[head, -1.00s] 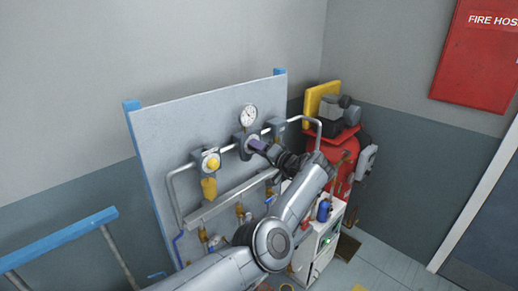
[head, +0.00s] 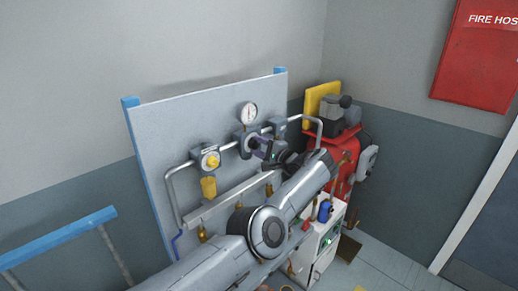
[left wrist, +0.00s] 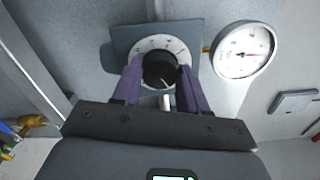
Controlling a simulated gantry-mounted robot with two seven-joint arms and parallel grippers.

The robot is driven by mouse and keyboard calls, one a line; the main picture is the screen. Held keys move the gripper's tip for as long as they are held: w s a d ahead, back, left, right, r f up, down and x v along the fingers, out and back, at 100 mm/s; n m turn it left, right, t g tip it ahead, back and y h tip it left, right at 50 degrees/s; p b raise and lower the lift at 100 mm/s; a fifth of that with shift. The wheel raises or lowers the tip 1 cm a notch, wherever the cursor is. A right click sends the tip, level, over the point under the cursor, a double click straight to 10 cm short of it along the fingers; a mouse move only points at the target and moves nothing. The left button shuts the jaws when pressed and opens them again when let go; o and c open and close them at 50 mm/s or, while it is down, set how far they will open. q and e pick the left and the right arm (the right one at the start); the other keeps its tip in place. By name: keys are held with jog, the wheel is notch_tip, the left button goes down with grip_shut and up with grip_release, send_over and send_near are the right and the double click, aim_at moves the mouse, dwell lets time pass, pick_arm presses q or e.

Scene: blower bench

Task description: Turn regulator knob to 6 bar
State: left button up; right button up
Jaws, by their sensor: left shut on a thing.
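The regulator knob (left wrist: 160,71) is black with a pale pointer line. It sits at the middle of a white dial ring (left wrist: 179,49) in the left wrist view. The pointer slants toward the lower right of that picture; I cannot read the dial's numbers. My left gripper (left wrist: 157,82) is shut on the knob, one purple finger on each side. In the head view my left gripper (head: 263,147) partly hides the regulator (head: 243,140). The round pressure gauge (head: 248,113) is above the regulator; it also shows in the left wrist view (left wrist: 244,51), its reading too small to tell.
A yellow valve knob (head: 212,160) is left of the regulator on the grey panel (head: 165,130). Pipes run along the panel. A red compressor (head: 346,165) and a white cabinet (head: 322,245) stand to the right. A blue rail (head: 60,237) is at the lower left.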

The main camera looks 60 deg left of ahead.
pick_arm(q)
jog(key=shift+m, duration=0.5)
jog(key=o, duration=1.1)
jog(key=shift+c, duration=0.2)
jog(key=b+v, duration=0.2)
jog(key=v, duration=0.9)
jog(key=shift+a, duration=0.15)
